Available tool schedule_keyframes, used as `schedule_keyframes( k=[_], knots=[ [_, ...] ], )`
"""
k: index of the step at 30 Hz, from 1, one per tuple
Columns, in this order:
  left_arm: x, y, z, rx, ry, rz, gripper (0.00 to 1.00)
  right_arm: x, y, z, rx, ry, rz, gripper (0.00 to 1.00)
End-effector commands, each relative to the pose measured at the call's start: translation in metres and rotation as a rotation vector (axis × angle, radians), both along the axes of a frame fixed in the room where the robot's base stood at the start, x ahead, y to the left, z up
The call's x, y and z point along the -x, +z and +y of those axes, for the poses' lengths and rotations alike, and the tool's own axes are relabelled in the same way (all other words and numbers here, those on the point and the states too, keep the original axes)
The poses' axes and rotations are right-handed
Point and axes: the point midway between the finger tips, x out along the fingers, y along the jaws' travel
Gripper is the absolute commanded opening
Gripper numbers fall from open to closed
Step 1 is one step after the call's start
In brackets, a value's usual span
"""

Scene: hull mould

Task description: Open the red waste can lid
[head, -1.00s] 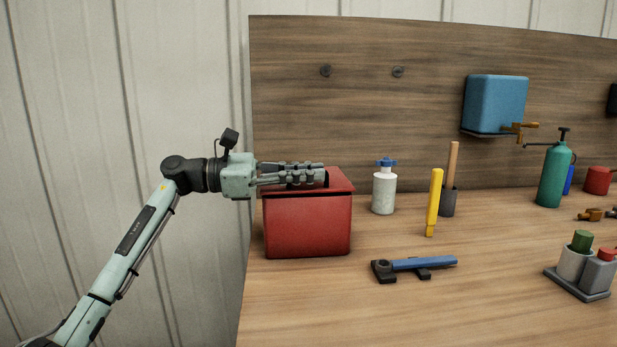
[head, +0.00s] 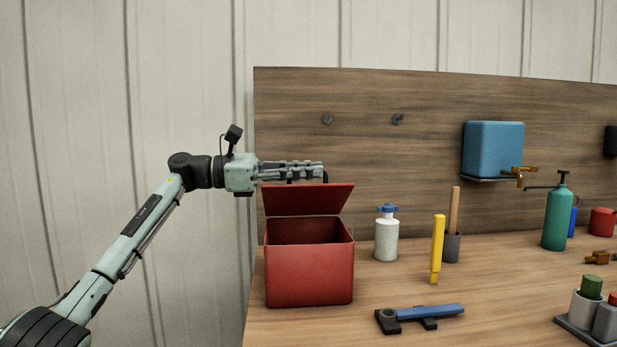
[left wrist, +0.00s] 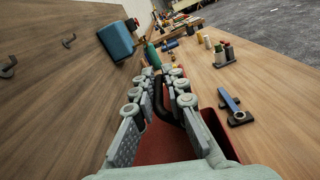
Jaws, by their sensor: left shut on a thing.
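The red waste can (head: 309,275) stands on the bench at its left end. Its red lid (head: 308,199) is tilted up at the back, and the dark inside shows under it. My left gripper (head: 322,170) is above the lid, its fingers pointing right. It is shut on the lid's black handle (head: 326,178). In the left wrist view the black handle (left wrist: 160,100) shows between the fingers, with the red lid (left wrist: 165,145) below. My right gripper is not in view.
A white bottle with a blue cap (head: 386,238) stands right of the can. A yellow tool (head: 437,248), a grey cup (head: 452,247) and a blue-handled tool (head: 420,315) are further right. The wooden back panel (head: 400,160) rises behind the can.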

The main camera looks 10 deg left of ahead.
Motion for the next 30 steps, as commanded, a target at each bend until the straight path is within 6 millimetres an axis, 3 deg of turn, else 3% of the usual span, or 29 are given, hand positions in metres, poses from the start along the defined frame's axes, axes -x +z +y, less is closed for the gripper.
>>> schedule_keyframes(
  k=[14, 15, 18, 30],
  knots=[
    [-0.0048, -0.0068, 0.0013, -0.008, 0.006, 0.010, 0.00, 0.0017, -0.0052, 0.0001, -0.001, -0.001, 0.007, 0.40],
    [-0.0048, -0.0072, 0.0013, -0.008, 0.006, 0.010, 0.16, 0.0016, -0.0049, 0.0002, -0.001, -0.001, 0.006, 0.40],
    [-0.0047, -0.0072, 0.0012, -0.008, 0.006, 0.010, 0.28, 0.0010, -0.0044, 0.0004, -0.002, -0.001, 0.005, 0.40],
    [-0.0030, -0.0049, 0.0083, -0.008, 0.006, 0.008, 0.29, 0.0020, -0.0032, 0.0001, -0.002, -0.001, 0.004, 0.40]
  ],
)
